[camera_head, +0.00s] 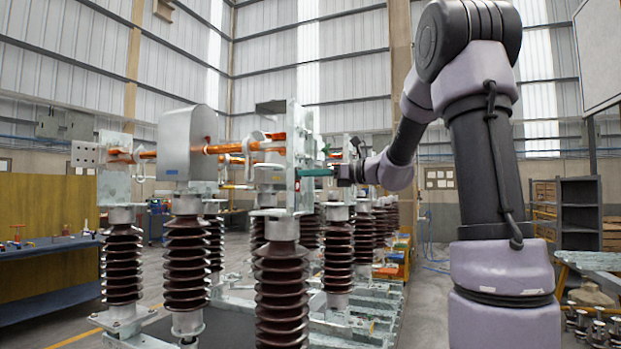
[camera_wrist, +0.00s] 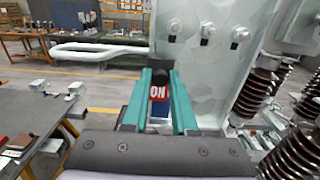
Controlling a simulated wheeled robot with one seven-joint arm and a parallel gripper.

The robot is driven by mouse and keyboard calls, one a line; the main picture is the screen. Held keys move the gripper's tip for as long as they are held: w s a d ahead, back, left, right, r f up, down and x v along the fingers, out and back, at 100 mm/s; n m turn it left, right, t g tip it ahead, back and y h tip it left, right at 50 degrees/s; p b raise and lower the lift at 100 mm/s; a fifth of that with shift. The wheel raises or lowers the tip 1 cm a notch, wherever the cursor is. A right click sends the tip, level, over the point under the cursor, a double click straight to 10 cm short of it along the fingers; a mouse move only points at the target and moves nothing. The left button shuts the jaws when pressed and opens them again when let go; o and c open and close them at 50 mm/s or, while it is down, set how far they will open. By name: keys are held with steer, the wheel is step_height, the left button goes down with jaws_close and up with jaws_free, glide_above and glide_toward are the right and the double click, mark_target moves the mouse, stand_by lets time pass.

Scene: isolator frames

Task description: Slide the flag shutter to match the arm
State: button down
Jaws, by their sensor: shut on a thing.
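The flag shutter shows in the wrist view as a small black knob (camera_wrist: 161,76) above a red field (camera_wrist: 158,93) reading "ON" in white, with a blue area (camera_wrist: 157,112) below. My gripper (camera_wrist: 161,78) has its teal fingers shut on the black knob, one on each side. In the head view my gripper (camera_head: 304,173) reaches in from the right to the galvanized plate (camera_head: 300,150); the shutter itself is hidden there. The copper-coloured switch arm (camera_head: 240,147) lies about level, running from the grey housing (camera_head: 188,145) toward the plate.
Brown ribbed insulators (camera_head: 281,285) stand below the switch parts, with more behind. In the wrist view a galvanized plate (camera_wrist: 205,70) with bolts rises close to the right of my fingers. A dark table (camera_wrist: 60,130) with small parts is at left.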

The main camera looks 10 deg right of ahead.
steer(key=c, duration=0.7)
jaws_free()
steer(key=shift+r, duration=0.2)
steer(key=v, duration=1.1)
steer(key=s+a+f+n+g+h, duration=0.2)
steer(key=s+a+f+n+g, duration=0.15)
steer(key=s+n, duration=0.2)
steer(key=s+a+f+n+g+h, duration=0.2)
steer(key=s+a+f+n, duration=0.25)
steer(key=s, duration=0.25)
steer(key=s+d+f+n+h, duration=0.1)
steer(key=s+f+n+h, duration=0.1)
steer(key=s+n, duration=0.1)
steer(key=s+d+f+n+t+h, duration=0.1)
steer(key=s+f+n+h, duration=0.1)
steer(key=s+n+h, duration=0.1)
steer(key=s+d+f+n+t+h, duration=0.1)
steer(key=s+d+f+n+h, duration=0.1)
steer(key=s+f+n+h, duration=0.1)
steer(key=shift+s+n, duration=0.75)
steer(key=shift+n, duration=0.25)
